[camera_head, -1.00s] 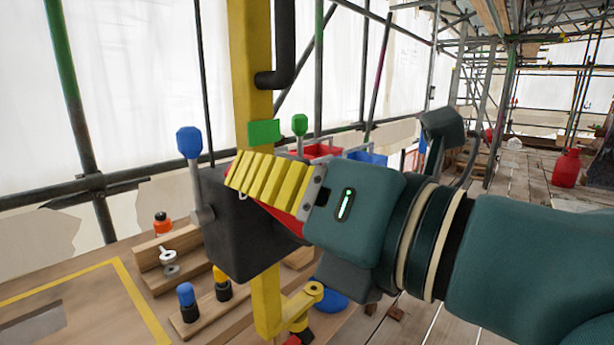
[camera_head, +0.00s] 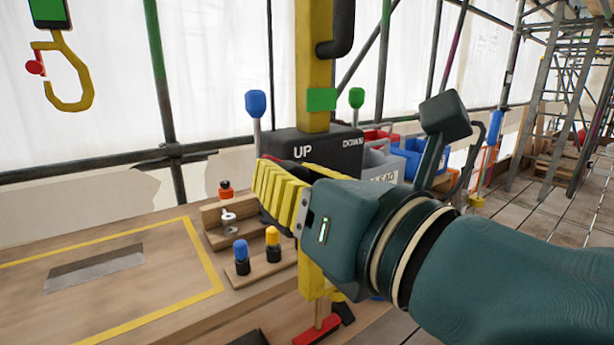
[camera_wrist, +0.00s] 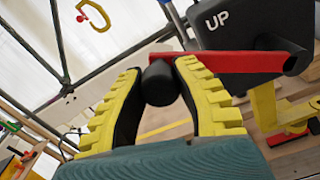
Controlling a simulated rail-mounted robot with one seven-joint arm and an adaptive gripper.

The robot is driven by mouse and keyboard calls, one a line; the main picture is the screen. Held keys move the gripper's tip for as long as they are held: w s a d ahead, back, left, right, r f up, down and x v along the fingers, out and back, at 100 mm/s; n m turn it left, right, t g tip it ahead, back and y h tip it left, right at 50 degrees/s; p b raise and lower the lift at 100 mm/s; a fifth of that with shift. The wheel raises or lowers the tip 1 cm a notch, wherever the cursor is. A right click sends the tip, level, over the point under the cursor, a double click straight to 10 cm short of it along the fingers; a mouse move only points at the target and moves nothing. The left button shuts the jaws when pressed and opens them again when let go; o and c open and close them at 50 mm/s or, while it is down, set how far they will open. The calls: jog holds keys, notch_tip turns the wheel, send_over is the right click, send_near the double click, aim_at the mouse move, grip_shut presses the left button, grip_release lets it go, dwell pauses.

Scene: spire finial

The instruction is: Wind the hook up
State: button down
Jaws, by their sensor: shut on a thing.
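The yellow hook (camera_head: 72,88) hangs at the upper left under a black block with a green face, with a red part (camera_head: 36,67) on its side. It also shows in the wrist view (camera_wrist: 97,16). A dark winch box (camera_head: 330,141) marked UP and DOWN is on the yellow post, with a blue-knobbed lever at its UP side and a green-knobbed lever at its DOWN side. In the wrist view a red crank arm (camera_wrist: 235,62) runs from the box to a black grip (camera_wrist: 160,84). My gripper (camera_wrist: 158,72) is shut on that grip. In the head view my fingers hide most of the crank.
The wooden bench (camera_head: 110,235) has a yellow-taped outline around a grey plate (camera_head: 95,268). Wooden blocks with blue, yellow and orange-topped items stand beside the post (camera_head: 313,50). Red, grey and blue bins (camera_head: 425,155) are behind my arm. Scaffold poles stand around.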

jog(key=shift+w+f, duration=0.1)
jog(key=c, duration=0.7)
grip_release()
jog(key=v, duration=1.2)
jog(key=shift+r, duration=0.25)
